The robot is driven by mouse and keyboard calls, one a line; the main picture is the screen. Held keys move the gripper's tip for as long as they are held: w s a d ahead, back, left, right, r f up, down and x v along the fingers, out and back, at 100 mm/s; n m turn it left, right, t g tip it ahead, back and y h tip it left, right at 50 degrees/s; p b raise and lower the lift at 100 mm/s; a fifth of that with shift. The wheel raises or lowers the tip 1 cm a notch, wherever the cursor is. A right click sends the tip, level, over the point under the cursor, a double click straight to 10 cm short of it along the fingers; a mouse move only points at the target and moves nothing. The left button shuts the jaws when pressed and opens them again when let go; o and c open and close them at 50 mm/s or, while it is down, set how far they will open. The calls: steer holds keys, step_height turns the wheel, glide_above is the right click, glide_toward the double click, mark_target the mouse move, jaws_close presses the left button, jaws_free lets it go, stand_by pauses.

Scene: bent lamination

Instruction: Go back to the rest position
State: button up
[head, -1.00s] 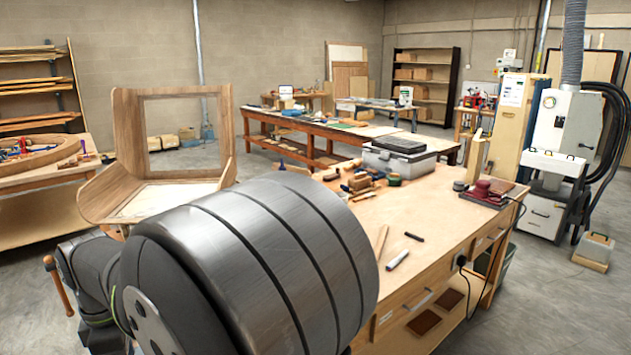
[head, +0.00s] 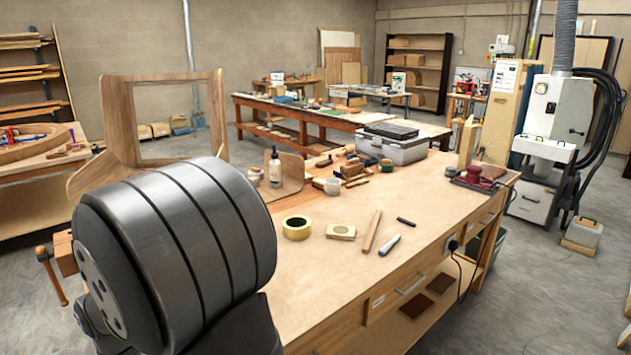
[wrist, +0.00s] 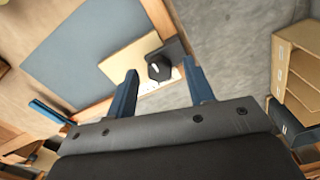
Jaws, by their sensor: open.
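My gripper (wrist: 160,95) shows in the wrist view with its two blue fingers spread apart and nothing between them. In the head view my arm's large grey link fills the lower left, and the gripper itself does not show there. The bent wooden lamination (head: 165,85), a frame with a large square opening, stands at the left behind my arm. My arm hides its lower part. The workbench (head: 330,285) lies to the right of my arm.
On the bench are a tape roll (head: 296,228), a small wooden block (head: 341,232), a wooden stick (head: 372,231), a marker (head: 389,245), a glue bottle (head: 275,168) and a grey toolbox (head: 398,150). The bench's front middle is clear. A machine with a hose (head: 553,120) stands at the right.

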steer(key=shift+r, duration=0.1)
step_height(320, 180, up, 18)
step_height(320, 180, down, 18)
steer(key=shift+f, duration=0.1)
steer(key=shift+m, duration=0.3)
steer(key=m, duration=1.2)
steer(key=shift+m, duration=2.3)
